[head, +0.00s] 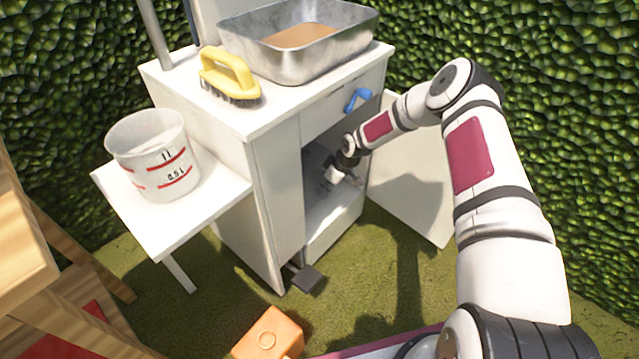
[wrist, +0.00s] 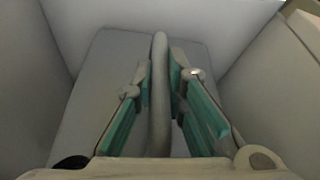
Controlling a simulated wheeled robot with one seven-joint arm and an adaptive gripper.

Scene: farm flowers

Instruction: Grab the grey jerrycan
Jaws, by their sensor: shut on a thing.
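The grey jerrycan (wrist: 112,62) fills the middle of the wrist view, seen from above, with its raised handle (wrist: 159,95) running along its middle. My gripper (wrist: 165,85) has its teal-padded fingers on both sides of the handle and is shut on it. In the head view my gripper (head: 343,176) reaches through the open front of the white cabinet (head: 277,190). The jerrycan is hard to make out there, in the shade and behind the gripper.
The cabinet door (head: 410,190) stands open at the right, below my arm. A metal basin (head: 325,55) and a yellow brush (head: 228,72) are on top. A white bucket (head: 150,155) stands on the side shelf (head: 215,190). An orange object (head: 268,335) lies on the grass.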

